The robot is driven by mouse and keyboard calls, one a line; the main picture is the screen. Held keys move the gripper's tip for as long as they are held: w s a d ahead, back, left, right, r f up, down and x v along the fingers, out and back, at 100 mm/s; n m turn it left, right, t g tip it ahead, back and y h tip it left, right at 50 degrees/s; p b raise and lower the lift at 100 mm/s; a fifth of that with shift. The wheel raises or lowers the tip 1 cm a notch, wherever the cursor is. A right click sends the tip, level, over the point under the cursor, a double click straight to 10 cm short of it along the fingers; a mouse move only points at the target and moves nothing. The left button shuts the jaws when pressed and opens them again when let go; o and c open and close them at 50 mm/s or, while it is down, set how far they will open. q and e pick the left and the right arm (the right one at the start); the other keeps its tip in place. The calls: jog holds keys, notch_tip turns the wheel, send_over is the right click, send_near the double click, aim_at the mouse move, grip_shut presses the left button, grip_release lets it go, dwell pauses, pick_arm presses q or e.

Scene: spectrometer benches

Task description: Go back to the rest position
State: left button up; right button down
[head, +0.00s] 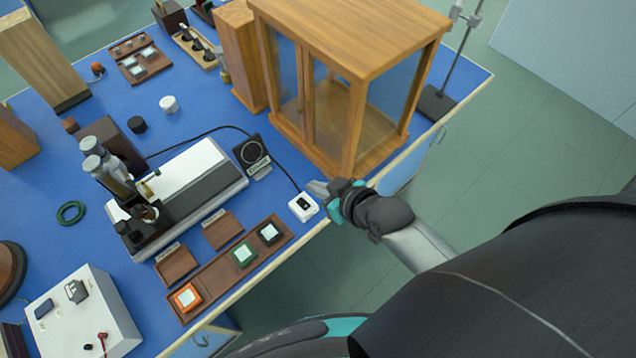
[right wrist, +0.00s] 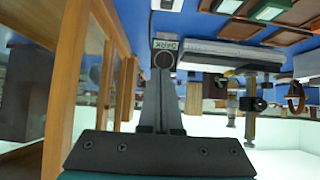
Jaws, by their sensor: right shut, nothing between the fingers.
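My right gripper (head: 318,188) is at the bench's right edge in the head view, between the glass-fronted wooden cabinet and a small white box (head: 303,207). In the right wrist view its two fingers (right wrist: 160,118) are together with nothing between them. In that view, a black round-faced block labelled DARK (right wrist: 164,58) appears beyond the fingertips. The same block (head: 252,155) stands on the bench in the head view. My left gripper is not in view.
The wooden cabinet (head: 355,60) stands close beside my right gripper. A white and grey instrument (head: 205,175) and a brown tray (head: 215,282) with coloured square blocks lie left of it on the blue bench (head: 120,195). The floor (head: 510,150) to the right is clear.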

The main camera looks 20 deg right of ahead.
jog(key=shift+s+r, duration=0.15)
dwell(0.5)
jog(key=s+d+f+g+h+b, duration=0.1)
jog(key=s+f+b, duration=0.25)
jog(key=f, duration=0.65)
jog(key=s+d+f+m+g+h+b, duration=0.1)
jog(key=s+d+f+g+b, duration=0.2)
jog(key=f, duration=0.6)
jog(key=s+f+b, duration=0.3)
jog(key=s+f, duration=0.1)
jog(key=f, duration=0.6)
jog(key=s+d+f+g+h+b, duration=0.1)
jog(key=s+f+g+b, duration=0.3)
jog(key=s+f, duration=1.3)
jog(key=s+b, duration=0.3)
jog(key=shift+s+d+f+m+g+h, duration=0.2)
jog(key=shift+f+m+g+h, duration=0.1)
jog(key=shift+f+g, duration=0.1)
